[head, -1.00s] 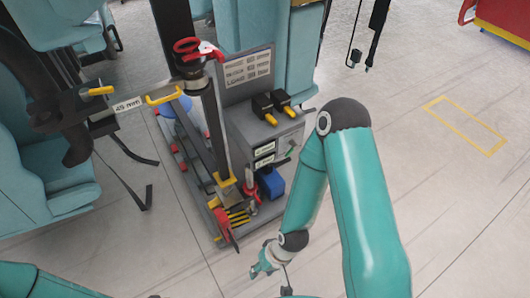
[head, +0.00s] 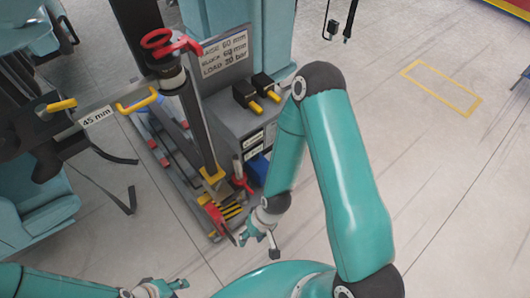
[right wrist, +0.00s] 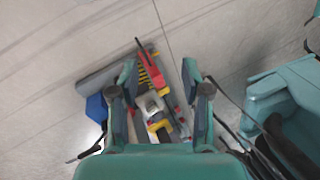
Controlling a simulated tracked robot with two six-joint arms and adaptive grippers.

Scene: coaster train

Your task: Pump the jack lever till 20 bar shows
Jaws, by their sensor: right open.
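The grey jack unit (head: 236,125) stands on the floor left of centre, with a dark upright column (head: 196,120) topped by a red handle. At its near foot are a red lever-like part (head: 219,221) and yellow bars (head: 233,212); I cannot tell which part is the jack lever. My right gripper (head: 258,240) hangs just right of this red part, fingers apart and empty. The right wrist view shows its open fingers (right wrist: 160,88) over the unit, with the red part (right wrist: 148,65) beyond them. My left gripper (head: 170,287) is low at the left, its jaws unclear. No pressure reading is visible.
A placard (head: 224,54) reads JACK 60 mm, BLOCK 60 mm, LOAD 20 bar. A "45 mm" label (head: 97,116) marks a bar at left. Teal seats (head: 62,215) and hanging straps flank the unit. The floor at right, with a yellow outline (head: 441,88), is clear.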

